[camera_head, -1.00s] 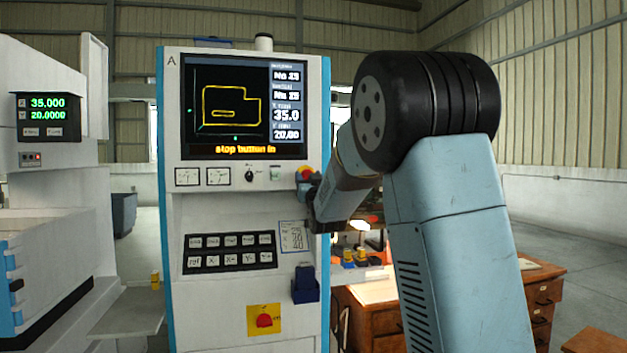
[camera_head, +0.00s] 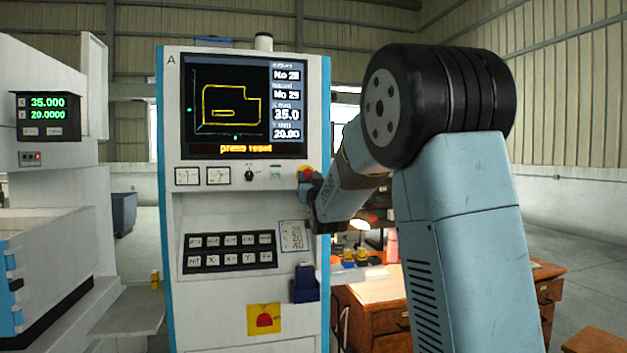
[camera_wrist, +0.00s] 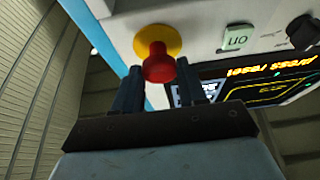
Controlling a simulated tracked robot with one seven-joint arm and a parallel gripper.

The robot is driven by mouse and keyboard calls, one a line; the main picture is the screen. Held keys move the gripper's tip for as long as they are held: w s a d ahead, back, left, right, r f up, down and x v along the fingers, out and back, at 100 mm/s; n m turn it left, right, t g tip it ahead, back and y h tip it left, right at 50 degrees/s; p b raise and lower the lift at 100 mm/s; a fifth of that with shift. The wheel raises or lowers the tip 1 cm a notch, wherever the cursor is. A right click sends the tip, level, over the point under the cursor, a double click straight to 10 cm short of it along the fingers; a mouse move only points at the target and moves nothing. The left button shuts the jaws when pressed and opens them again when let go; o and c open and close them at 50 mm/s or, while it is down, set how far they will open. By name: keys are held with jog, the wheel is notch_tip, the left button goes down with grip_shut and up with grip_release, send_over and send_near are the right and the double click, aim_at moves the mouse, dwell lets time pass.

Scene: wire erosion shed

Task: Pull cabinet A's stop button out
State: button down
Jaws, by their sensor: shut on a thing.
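Cabinet A (camera_head: 245,210) stands in the middle of the head view, with the letter A at its upper left. Its stop button (camera_wrist: 157,50) is a red mushroom head on a stem with a yellow collar (camera_wrist: 172,36), on the panel right of and below the screen. In the head view the button (camera_head: 304,171) is partly hidden by my gripper (camera_head: 306,184). In the wrist view my gripper (camera_wrist: 158,68) has one dark finger on each side of the red head and is shut on it. The cabinet screen (camera_head: 229,106) reads "press reset" in its bottom line.
A green button marked "on" (camera_wrist: 237,38) and a black knob (camera_wrist: 302,32) share the panel. A keypad (camera_head: 229,252), a red rotary switch on a yellow plate (camera_head: 264,319) and a blue holder (camera_head: 305,287) are lower down. A wooden desk (camera_head: 380,325) stands behind right.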

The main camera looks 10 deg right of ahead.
jog(key=shift+f, duration=0.1)
jog(key=c, duration=0.6)
grip_release()
jog(key=shift+s, duration=0.15)
jog(key=shift+c, duration=0.2)
jog(key=shift+s, duration=0.1)
jog(key=v, duration=1.3)
jog(key=shift+s+f, duration=0.15)
jog(key=shift+s, duration=0.1)
